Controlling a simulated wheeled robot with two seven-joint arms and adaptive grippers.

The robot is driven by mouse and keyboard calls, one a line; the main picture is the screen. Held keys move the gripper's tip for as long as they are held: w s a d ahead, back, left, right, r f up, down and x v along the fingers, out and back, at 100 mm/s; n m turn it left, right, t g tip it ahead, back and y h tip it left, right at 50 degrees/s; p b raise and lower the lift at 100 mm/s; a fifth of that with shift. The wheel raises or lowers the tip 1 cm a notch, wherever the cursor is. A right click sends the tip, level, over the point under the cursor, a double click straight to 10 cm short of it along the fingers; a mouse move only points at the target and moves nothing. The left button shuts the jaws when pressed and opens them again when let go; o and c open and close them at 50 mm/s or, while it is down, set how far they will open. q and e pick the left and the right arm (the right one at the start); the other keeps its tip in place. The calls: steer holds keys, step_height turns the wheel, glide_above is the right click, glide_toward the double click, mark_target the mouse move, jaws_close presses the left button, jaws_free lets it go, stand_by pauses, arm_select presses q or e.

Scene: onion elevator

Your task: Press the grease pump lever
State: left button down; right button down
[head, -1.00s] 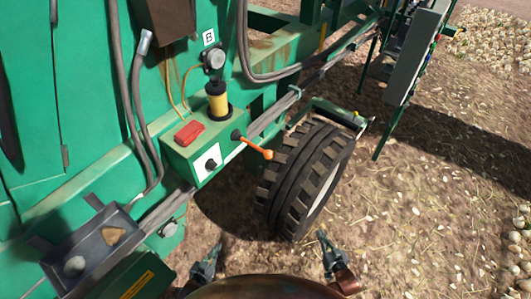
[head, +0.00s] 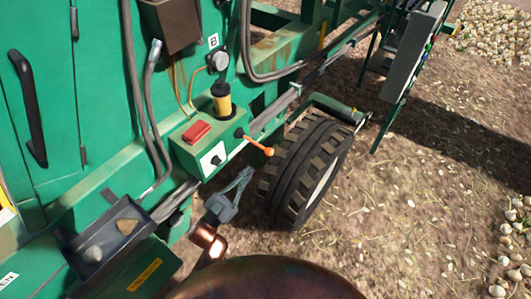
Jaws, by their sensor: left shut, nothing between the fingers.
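The grease pump lever (head: 258,146) is an orange rod with a rounded tip, sticking out to the right from a black pivot on a green box (head: 184,152). The box sits on the side of the green machine. My left gripper (head: 246,175) is just below the lever in the head view, fingers pointing up toward it. It is shut and empty. A small gap shows between the fingertips and the lever; I cannot tell the depth between them. My right gripper is not in view.
The box carries a red cover (head: 196,132), a white plate with a black knob (head: 214,159) and a yellow cylinder (head: 222,103). A large black tyre (head: 300,175) stands just right of the lever. A metal tray (head: 115,235) is at lower left. Open soil lies right.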

mark_target(255, 143)
arm_select(q)
steer(key=p+x, duration=0.2)
steer(key=x, duration=0.7)
steer(key=shift+w+d+f, duration=0.15)
steer(key=shift+w+f, duration=0.35)
steer(key=shift+f, duration=0.4)
steer(key=shift+w+d+f, duration=0.1)
steer(key=shift+w+f, duration=0.35)
steer(key=shift+f, duration=0.4)
steer(key=shift+a, duration=0.1)
